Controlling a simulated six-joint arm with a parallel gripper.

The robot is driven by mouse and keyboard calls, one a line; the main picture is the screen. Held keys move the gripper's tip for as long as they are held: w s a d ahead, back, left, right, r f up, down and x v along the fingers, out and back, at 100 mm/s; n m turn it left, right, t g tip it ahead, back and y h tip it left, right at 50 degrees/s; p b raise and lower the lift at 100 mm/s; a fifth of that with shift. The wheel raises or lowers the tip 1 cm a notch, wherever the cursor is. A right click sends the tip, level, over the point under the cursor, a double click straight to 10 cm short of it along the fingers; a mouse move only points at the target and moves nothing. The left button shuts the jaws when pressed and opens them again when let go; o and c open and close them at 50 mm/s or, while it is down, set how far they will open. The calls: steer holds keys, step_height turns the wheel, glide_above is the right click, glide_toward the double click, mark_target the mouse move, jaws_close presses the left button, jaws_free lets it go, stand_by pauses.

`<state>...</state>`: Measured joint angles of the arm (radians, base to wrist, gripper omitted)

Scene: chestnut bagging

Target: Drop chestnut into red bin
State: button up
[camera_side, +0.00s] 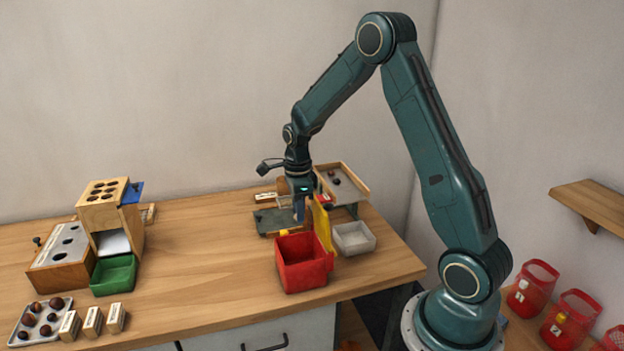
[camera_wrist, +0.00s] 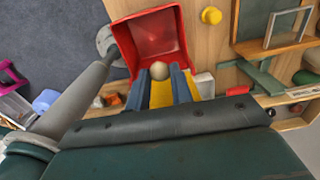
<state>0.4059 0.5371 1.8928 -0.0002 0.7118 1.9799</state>
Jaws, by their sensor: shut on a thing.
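The red bin (camera_side: 301,263) stands open on the wooden table, near its front edge in the side view. My gripper (camera_side: 300,212) is behind and above the bin there, pointing down. In the wrist view my gripper (camera_wrist: 160,78) is shut on a pale tan chestnut (camera_wrist: 159,69), held between the fingertips. The chestnut appears at the near edge of the red bin's opening (camera_wrist: 150,30) in that view. I cannot tell its height above the rim. The chestnut is too small or hidden to make out in the side view.
A yellow panel (camera_side: 323,225) stands right beside the red bin, with a grey tray (camera_side: 354,238) to its right. A green bin (camera_side: 113,275), a wooden dispenser (camera_side: 105,215) and a tray of chestnuts (camera_side: 22,322) are on the left. The middle table is clear.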

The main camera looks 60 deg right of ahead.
steer(key=shift+f, duration=0.7)
steer(key=o, duration=1)
steer(key=shift+o, duration=0.2)
steer(key=shift+r, duration=0.15)
step_height(320, 180, up, 14)
steer(key=shift+f, duration=0.25)
